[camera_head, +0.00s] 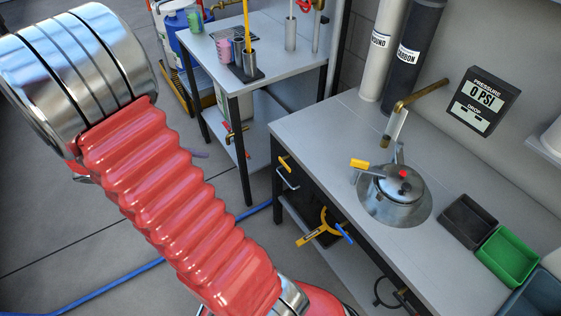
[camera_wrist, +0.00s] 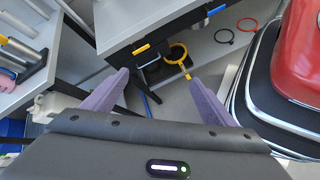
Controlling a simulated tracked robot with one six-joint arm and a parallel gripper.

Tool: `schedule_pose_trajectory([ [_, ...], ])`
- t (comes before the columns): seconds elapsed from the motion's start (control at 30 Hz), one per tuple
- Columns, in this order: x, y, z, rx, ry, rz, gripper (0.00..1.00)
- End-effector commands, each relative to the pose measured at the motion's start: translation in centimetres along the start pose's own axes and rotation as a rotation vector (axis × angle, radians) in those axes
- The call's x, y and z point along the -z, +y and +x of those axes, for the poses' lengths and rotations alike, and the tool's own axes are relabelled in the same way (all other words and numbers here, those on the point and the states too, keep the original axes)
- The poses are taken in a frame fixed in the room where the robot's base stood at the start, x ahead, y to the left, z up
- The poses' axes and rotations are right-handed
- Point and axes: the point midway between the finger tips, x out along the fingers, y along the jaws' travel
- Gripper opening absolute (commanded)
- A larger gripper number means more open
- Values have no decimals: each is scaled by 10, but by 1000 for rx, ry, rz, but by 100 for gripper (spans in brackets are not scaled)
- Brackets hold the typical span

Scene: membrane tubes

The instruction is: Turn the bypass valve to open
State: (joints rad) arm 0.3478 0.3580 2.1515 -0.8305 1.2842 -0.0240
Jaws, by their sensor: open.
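No lettering I can read marks the bypass valve, so I cannot tell for sure which fitting it is. A yellow, wrench-like fitting (camera_head: 318,232) with a blue piece beside it hangs below the bench front. A yellow ring with a short handle (camera_wrist: 180,58) shows under the bench in the wrist view. A yellow lever (camera_head: 360,164) stands beside the metal pot on the bench. My gripper (camera_wrist: 160,77) is open, its two purple fingers wide apart with nothing between them. The yellow ring lies beyond the fingertips, apart from them.
The grey bench (camera_head: 330,130) carries a metal pot (camera_head: 398,192) and trays (camera_head: 508,256) at right. A pressure gauge reading 0 PSI (camera_head: 476,104) is on the wall. A side table (camera_head: 270,58) stands at the back. A blue hose (camera_head: 110,285) crosses the floor.

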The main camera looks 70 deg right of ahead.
Motion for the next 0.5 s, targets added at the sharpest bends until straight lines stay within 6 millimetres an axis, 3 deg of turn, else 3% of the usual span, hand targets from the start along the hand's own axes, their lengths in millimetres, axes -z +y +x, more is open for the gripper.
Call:
schedule_pose_trajectory([
  [0.5,33,32,108,-115,-324,-224,79],
])
